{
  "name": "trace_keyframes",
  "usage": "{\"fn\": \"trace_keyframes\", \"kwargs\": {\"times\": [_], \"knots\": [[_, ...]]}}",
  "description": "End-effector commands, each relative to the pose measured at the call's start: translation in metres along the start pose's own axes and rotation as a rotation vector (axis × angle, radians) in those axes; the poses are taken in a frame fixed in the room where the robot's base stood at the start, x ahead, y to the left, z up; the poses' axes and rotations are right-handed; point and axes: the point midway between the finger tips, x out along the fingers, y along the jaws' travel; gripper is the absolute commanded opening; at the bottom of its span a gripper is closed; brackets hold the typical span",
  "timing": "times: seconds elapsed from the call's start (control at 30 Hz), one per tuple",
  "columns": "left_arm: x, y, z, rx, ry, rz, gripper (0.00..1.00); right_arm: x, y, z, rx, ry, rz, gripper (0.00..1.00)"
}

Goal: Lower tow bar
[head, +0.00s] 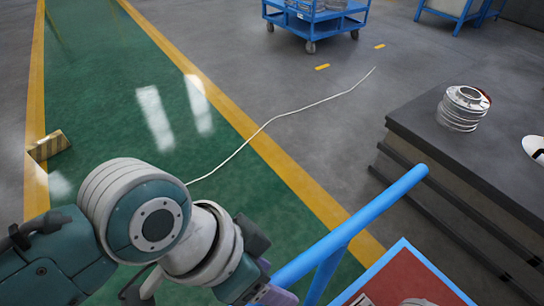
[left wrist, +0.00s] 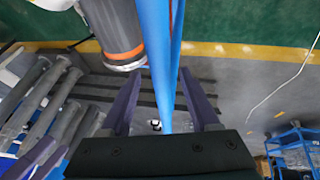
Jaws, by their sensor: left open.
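The tow bar is a round blue tube (head: 375,208) in the head view, sloping from upper right down to lower left, with a second blue tube meeting it. In the left wrist view a long blue bar (left wrist: 158,55) runs between the purple fingers of my left gripper (left wrist: 158,105). The gripper is open, and I cannot tell whether a finger touches the bar. In the head view the gripper is mostly cut off at the bottom edge. Purple pieces at the lower left of the left wrist view look like fingers of my other gripper; their opening is unclear.
A red panel with a blue frame (head: 412,280) is at the bottom right. A dark table (head: 480,170) carries a ribbed flanged shell (head: 463,108). A blue cart (head: 318,18) stands at the back.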

Motion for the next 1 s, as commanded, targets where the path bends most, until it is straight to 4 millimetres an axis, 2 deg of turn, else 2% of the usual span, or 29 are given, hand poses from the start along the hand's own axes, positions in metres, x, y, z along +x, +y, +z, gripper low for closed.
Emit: {"fn": "trace_keyframes", "kwargs": {"times": [0.3, 0.87, 1.0], "knots": [[0.0041, 0.0002, -0.0006, 0.001, 0.001, 0.000, 0.62, 0.0011, -0.0006, -0.0011, 0.002, 0.004, -0.002, 1.00], [0.0040, 0.0002, -0.0002, 0.000, 0.000, 0.000, 0.00, 0.0011, -0.0021, -0.0020, 0.007, 0.006, -0.006, 1.00], [0.0040, 0.0003, -0.0002, 0.000, 0.000, 0.000, 0.00, 0.0011, -0.0021, -0.0020, 0.007, 0.006, -0.006, 1.00]]}}
